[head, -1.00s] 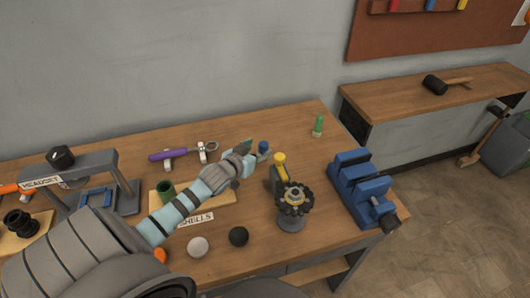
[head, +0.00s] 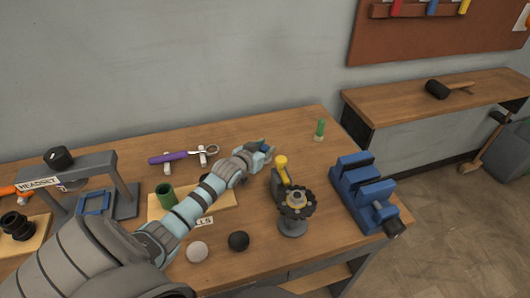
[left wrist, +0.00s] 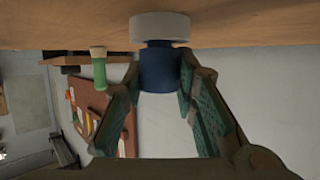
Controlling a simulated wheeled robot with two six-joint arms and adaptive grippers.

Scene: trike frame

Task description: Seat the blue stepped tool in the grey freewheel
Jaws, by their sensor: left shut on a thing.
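The blue stepped tool (left wrist: 158,68) stands between my left gripper's fingers. In the left wrist view, where the table is at the top, its end meets a pale round base (left wrist: 160,27) at the tabletop. My left gripper (head: 264,149) is shut on the tool, and its fingers mostly cover it in the head view. The grey freewheel (head: 297,201) is a dark toothed ring with a lighter centre, on a round grey stand to the right of and nearer than my left gripper. My right gripper is not in view.
A yellow-topped upright piece (head: 281,164) stands between my left gripper and the freewheel. A blue vise (head: 362,192) is at the right edge. A green piece (head: 319,129) stands behind.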

